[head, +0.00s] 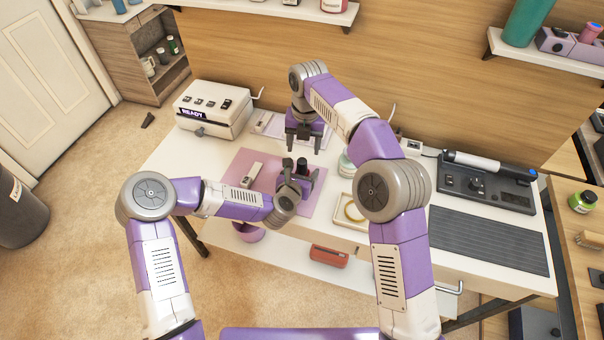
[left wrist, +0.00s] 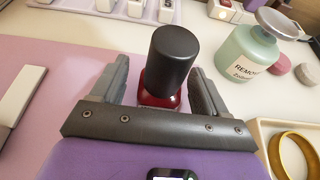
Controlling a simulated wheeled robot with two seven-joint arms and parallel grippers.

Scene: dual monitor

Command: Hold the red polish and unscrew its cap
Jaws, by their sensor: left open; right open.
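The red polish (left wrist: 158,94) is a small red bottle with a tall black cap (left wrist: 175,55). It stands upright on the pink mat (left wrist: 70,45). In the left wrist view my open left gripper (left wrist: 158,85) has one finger on each side of the bottle, with gaps visible. In the head view the black cap (head: 302,164) shows just beyond my left gripper (head: 295,170), and the red body is hidden. My right gripper (head: 305,136) is open and empty, pointing down beyond the bottle, above the back of the table.
A remover bottle (left wrist: 248,55) with a grey top stands right of the polish. A tray with a gold ring (left wrist: 292,155) is near right. A white file-like block (head: 252,175) lies on the mat's left. A white READY machine (head: 213,108) stands back left.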

